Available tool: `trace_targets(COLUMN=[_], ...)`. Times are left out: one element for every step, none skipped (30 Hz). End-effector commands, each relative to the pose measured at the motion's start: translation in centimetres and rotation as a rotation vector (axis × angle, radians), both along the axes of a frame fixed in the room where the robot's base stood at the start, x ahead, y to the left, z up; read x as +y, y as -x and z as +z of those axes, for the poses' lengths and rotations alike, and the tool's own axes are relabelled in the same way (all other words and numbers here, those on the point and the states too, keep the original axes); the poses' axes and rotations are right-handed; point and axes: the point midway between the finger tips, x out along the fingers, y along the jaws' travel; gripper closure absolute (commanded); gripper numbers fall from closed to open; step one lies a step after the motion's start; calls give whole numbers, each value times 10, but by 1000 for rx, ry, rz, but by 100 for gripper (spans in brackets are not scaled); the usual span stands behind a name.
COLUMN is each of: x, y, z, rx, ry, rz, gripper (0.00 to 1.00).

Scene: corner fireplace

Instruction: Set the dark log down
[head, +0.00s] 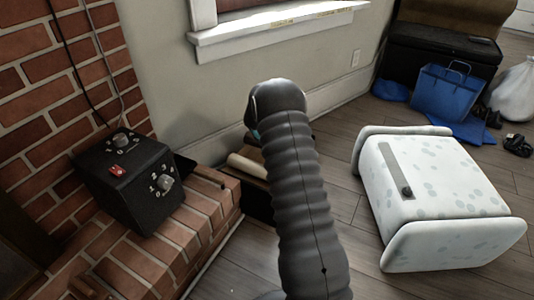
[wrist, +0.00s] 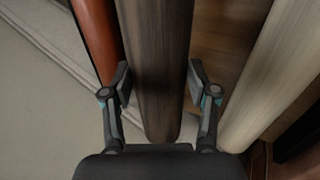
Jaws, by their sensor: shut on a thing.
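In the wrist view the dark log (wrist: 156,30) is a long dark brown cylinder running up the middle of the picture. My gripper (wrist: 158,78) is shut on it, with one finger at each side. A pale log (wrist: 275,75) lies to its right and a reddish log (wrist: 96,38) to its left. A brown wooden surface (wrist: 226,42) shows below the dark log; I cannot tell whether they touch. In the head view the pale log (head: 247,166) shows near the wall, while my arm hides the gripper and the dark log.
A brick hearth (head: 205,205) carries a black control box (head: 125,185) on the left. A white spotted ottoman (head: 435,185) stands on the floor to the right. A blue bag (head: 445,92) and a white sack (head: 515,92) are farther back. Bare floor shows between hearth and ottoman.

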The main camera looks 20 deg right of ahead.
Motion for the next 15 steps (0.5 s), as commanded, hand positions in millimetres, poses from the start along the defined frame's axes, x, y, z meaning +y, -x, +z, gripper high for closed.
trace_targets(x=[4, 6, 7, 8, 9, 10, 10, 10, 10, 10, 10, 10, 10, 10, 10], y=[-5, -7, -9, -10, -11, -11, -11, -11, -11, -11, -11, -11, -11, -11, -11], z=[-3, -4, -6, -6, -7, -8, -9, -11, -15, -18, -21, -27, -32, -36, -41], rx=[-2, -2, -2, -2, -2, -1, -1, -1, -1, 1, 1, 0, 0, 0, 0], ry=[1, 1, 1, 1, 1, 0, 0, 0, 0, 1, 1, 0, -1, 0, 0], rz=[0, 0, 0, 0, 0, -2, -1, -1, -1, 0, 0, -1, -1, 0, 1], gripper=[100, 100, 100, 100, 100, 100, 100, 100, 100, 100, 100, 100, 100, 100, 100])
